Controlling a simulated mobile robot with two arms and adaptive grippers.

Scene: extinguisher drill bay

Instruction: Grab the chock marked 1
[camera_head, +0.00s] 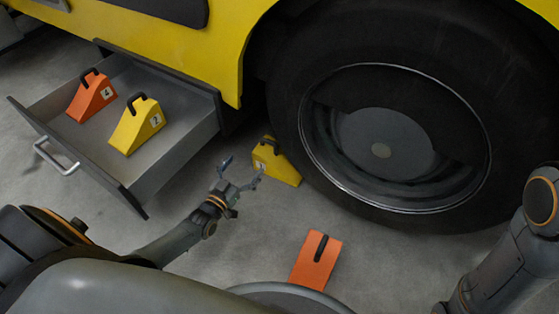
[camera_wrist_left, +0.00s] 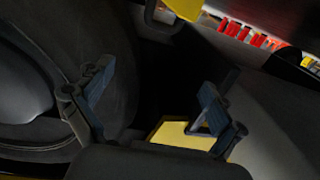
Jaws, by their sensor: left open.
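A yellow chock (camera_head: 280,167) with a black handle stands on the floor against the big wheel; its label is too small to read surely. My left gripper (camera_head: 241,172) is open and empty just left of this chock, fingers pointing toward it. In the left wrist view, a yellow block (camera_wrist_left: 176,134) shows low between and behind the open fingers (camera_wrist_left: 156,80), partly hidden by the right one. The drawer holds an orange chock (camera_head: 88,98) marked 4 and a yellow chock (camera_head: 135,128) marked 2. An orange chock (camera_head: 317,262) lies on the floor, its label not visible. My right gripper is out of view.
The open grey drawer (camera_head: 178,150) with a silver handle juts out at left. The wheel (camera_head: 400,215) and yellow vehicle body (camera_head: 215,40) bound the back. Red objects (camera_wrist_left: 255,39) show far off in the wrist view.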

